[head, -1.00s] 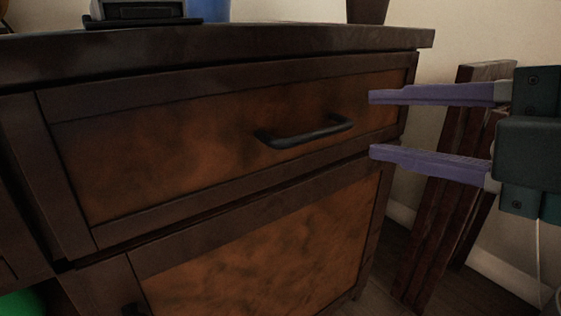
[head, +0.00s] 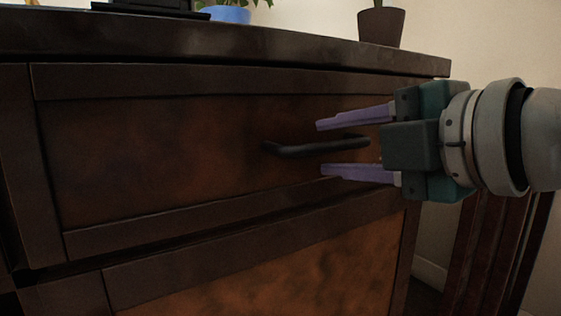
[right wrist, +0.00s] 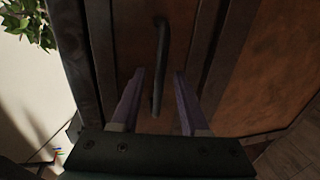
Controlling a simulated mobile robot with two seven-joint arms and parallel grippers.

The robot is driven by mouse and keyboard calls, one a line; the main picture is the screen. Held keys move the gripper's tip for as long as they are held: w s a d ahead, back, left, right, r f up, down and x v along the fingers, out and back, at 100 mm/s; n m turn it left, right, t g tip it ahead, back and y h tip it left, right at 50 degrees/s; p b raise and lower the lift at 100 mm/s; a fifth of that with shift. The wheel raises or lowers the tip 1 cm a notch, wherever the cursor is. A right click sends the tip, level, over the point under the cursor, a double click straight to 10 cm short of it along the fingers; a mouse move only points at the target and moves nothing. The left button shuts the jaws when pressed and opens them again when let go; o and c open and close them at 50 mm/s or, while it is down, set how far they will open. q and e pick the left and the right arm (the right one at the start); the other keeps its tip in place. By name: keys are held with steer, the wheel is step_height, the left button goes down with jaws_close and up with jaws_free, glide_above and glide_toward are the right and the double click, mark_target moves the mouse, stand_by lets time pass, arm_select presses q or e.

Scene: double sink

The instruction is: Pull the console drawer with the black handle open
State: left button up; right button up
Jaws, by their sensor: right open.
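The console drawer (head: 180,160) has a brown front in a dark frame and looks shut. Its black bar handle (head: 305,149) sits on the right half of the front. My right gripper (head: 320,148) is open, with one purple finger above the handle and one below it. In the right wrist view the handle (right wrist: 161,60) runs between the two fingers of the gripper (right wrist: 158,72), and neither finger visibly touches it. My left gripper is not in view.
The console top (head: 200,42) carries a blue pot (head: 228,14), a brown pot (head: 381,27) and a black object (head: 150,6). A lower door panel (head: 270,270) lies under the drawer. Dark red wooden boards (head: 490,250) stand at the right, near my right arm.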

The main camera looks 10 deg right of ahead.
steer(key=shift+w+a+f, duration=0.1)
steer(key=shift+w+a, duration=0.1)
steer(key=shift+w, duration=0.3)
jaws_close()
stand_by(1.2)
